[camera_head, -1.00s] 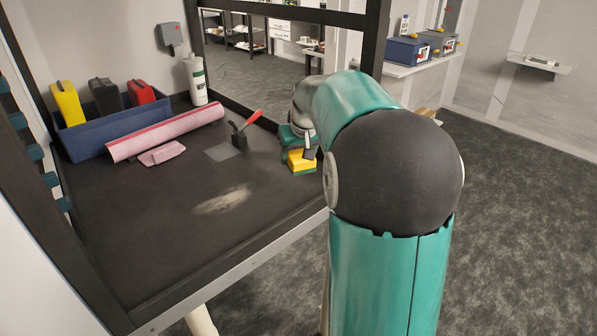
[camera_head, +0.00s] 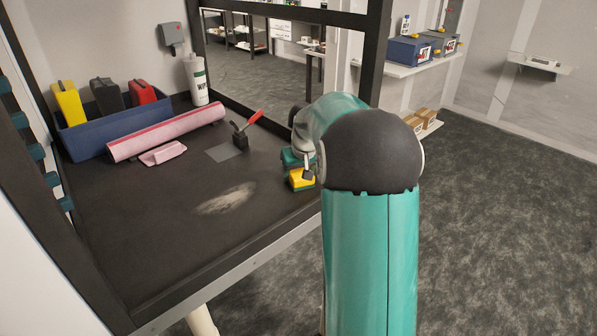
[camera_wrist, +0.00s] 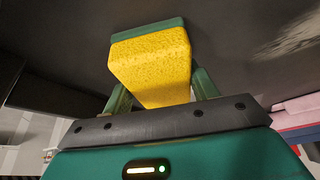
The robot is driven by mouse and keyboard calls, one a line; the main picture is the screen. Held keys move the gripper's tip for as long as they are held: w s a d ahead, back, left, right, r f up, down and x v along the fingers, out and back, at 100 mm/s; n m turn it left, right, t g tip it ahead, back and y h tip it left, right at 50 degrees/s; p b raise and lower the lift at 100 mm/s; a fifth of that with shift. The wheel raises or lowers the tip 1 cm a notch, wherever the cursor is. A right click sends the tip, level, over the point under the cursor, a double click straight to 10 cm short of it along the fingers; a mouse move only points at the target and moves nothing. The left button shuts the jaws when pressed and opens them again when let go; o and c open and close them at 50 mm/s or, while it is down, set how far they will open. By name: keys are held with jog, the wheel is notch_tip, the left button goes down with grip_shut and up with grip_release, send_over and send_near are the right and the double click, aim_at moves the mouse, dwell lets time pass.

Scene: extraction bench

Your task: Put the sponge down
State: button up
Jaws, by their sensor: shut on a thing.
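The sponge is yellow with a green layer and shows at the right edge of the dark bench (camera_head: 130,250) in the head view (camera_head: 301,181). My gripper (camera_head: 307,174) is shut on the sponge; my arm partly hides the gripper there. In the wrist view the sponge (camera_wrist: 152,62) sits between the two green fingers of my gripper (camera_wrist: 158,88). Its green layer faces the dark bench surface. I cannot tell whether the sponge touches the bench.
A pale smear (camera_head: 226,199) marks the bench top. A pink roll (camera_head: 165,132), a folded pink cloth (camera_head: 162,154), a blue bin (camera_head: 85,138) and a white canister (camera_head: 197,80) are further back. The front of the bench is clear.

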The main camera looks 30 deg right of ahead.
jog(key=shift+f, duration=0.15)
jog(key=o, duration=0.9)
jog(key=shift+o, duration=0.2)
jog(key=shift+s+f, duration=0.1)
jog(key=shift+d, duration=0.1)
